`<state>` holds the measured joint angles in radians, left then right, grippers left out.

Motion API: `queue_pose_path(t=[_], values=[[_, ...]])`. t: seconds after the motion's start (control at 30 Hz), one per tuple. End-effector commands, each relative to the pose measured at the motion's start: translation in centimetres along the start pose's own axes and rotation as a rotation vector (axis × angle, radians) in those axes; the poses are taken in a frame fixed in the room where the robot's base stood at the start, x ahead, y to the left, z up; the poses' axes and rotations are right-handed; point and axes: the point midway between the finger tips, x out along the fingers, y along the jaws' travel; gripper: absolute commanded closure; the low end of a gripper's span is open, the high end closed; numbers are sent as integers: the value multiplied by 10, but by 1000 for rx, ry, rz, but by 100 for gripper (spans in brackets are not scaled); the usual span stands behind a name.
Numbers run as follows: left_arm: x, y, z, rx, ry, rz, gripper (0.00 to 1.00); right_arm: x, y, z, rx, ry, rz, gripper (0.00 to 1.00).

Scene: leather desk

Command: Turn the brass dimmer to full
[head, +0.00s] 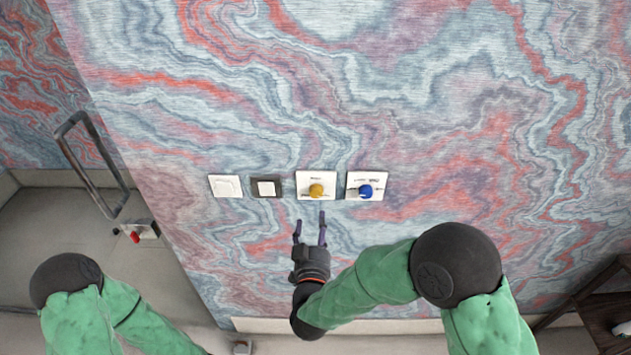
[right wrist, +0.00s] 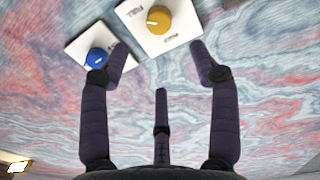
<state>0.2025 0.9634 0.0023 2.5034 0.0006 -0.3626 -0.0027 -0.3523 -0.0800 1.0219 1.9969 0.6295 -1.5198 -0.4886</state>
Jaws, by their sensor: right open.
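The brass dimmer knob (head: 316,190) sits on a white plate (head: 306,178) on the patterned wall, in the middle of the head view. In the right wrist view the brass knob (right wrist: 158,19) shows at the top, with a white pointer mark on it and lettering on its plate. My right gripper (head: 310,226) is open and empty, just below the brass dimmer's plate in the head view, apart from the knob. In the right wrist view its fingers (right wrist: 160,65) spread below the knob. My left gripper is not in view; only part of my left arm shows.
A blue knob (head: 366,191) on a white plate is close to the right of the brass one. A dark-framed switch (head: 266,188) and a white switch (head: 226,186) are to its left. A grey metal handle (head: 92,160) and a red-knobbed box (head: 137,233) are further left.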

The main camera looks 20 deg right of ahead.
Motion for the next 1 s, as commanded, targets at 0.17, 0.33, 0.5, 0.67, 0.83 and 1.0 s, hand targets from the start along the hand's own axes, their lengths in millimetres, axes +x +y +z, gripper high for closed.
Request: queue_pose_path(t=[0.17,0.33,0.5,0.67,0.83,1.0], values=[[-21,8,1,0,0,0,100,-6,1,-3,-208,-8,-20,38],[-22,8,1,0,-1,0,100,-2,1,0,-258,-9,-23,38],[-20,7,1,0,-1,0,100,19,2,1,-254,-9,-20,38],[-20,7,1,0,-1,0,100,48,1,1,-254,-8,-20,38],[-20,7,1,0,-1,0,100,76,0,1,-253,-8,-21,38],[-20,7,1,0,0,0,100,94,-1,1,-252,-8,-23,38]])
